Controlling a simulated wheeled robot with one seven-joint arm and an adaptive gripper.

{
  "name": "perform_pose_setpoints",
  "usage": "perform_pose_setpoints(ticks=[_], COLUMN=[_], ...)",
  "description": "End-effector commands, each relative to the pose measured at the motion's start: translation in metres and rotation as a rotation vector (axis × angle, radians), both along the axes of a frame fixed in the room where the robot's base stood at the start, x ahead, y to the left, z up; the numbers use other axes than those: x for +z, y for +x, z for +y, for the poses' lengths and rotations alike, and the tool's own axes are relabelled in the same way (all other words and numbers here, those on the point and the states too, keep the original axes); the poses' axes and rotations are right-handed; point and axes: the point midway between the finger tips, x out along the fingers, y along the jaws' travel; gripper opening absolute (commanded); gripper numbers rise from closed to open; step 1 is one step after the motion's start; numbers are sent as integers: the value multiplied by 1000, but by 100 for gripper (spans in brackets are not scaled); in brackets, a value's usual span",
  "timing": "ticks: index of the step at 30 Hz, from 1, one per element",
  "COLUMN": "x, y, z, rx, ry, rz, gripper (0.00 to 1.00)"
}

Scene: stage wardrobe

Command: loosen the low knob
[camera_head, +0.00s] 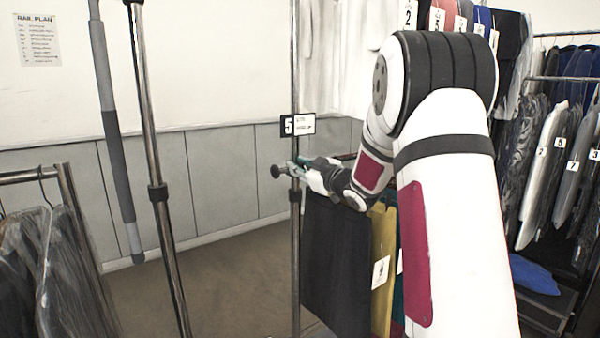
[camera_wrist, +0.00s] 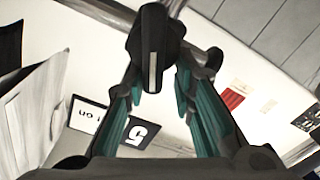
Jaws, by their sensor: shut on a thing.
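The low knob (camera_wrist: 155,45) is black with a pale line on its face. In the wrist view it sits at the top between the teal finger pads of my gripper (camera_wrist: 160,88). My gripper is shut on it. In the head view my gripper (camera_head: 301,170) reaches from the right to a thin metal upright (camera_head: 295,230), below the number 5 sign (camera_head: 298,125). A dark round knob end (camera_head: 278,171) sticks out left of this upright. The fingers partly hide the clamp there.
Dark and mustard garments (camera_head: 335,265) hang just below my gripper. Another metal post (camera_head: 155,150) and a grey pole (camera_head: 110,120) stand to the left. A clothes rack (camera_head: 40,175) is at far left, and more racks are at right. Floor between is clear.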

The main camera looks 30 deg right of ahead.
Motion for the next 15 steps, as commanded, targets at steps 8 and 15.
perform_pose_setpoints(ticks=[8, 15], x=[-5, -8], y=[-1, -2], z=[-6, -2], rx=[-23, -25], ry=[-268, -496], rz=[-13, -23], gripper=[0, 0])
